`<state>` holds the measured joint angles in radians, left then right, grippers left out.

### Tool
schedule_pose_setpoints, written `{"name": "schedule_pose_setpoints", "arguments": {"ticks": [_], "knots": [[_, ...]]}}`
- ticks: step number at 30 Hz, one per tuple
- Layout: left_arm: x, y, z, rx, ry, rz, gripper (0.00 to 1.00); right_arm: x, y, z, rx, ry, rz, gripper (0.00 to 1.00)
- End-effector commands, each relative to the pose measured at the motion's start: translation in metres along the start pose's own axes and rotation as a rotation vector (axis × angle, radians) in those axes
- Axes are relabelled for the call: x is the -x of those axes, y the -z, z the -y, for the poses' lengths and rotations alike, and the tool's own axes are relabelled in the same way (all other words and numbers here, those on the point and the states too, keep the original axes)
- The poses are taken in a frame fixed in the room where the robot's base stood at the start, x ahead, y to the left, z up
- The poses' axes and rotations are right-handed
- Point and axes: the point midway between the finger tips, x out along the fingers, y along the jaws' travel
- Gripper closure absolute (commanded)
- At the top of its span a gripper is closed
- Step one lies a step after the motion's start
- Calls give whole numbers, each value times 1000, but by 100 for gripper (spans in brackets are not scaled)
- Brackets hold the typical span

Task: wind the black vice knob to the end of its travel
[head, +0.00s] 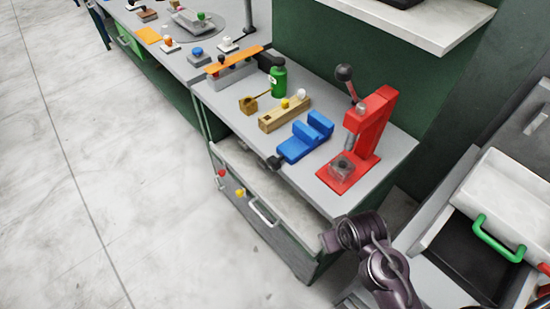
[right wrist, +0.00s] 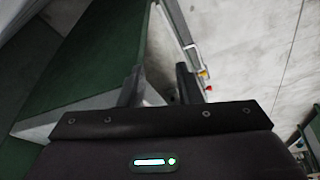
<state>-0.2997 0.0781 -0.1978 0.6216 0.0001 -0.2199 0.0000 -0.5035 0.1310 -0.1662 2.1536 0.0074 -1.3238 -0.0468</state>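The blue vice (head: 305,138) sits on the grey bench top, left of the red press. Its black knob (head: 274,162) sticks out at the vice's lower left end, at the bench's front edge. Part of my right arm (head: 375,260) shows in the head view at the bottom, well below and right of the knob, not touching it. In the right wrist view my right gripper (right wrist: 158,86) has its two dark fingers apart with nothing visible between them. The vice and knob cannot be made out in that view. My left gripper is not in view.
A red press (head: 365,140) with a black-balled lever stands right of the vice. A wooden block (head: 284,115) and a green bottle (head: 278,82) stand behind it. A drawer (head: 265,185) lies below the bench front. Floor at left is clear.

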Motion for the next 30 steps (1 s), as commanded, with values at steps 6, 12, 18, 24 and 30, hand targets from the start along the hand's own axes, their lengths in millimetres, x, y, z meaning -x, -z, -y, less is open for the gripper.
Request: {"name": "schedule_pose_setpoints", "arguments": {"ticks": [6,12,18,24,30], "knots": [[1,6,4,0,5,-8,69,55,41,13,153,0,-106,69],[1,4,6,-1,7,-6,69,58,100,52,543,-32,-295,69],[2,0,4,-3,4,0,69,64,151,97,1019,-144,-496,69],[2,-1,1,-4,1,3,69,59,190,136,1737,-456,-690,69],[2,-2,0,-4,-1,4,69,28,202,112,2496,-954,-693,69]]}}
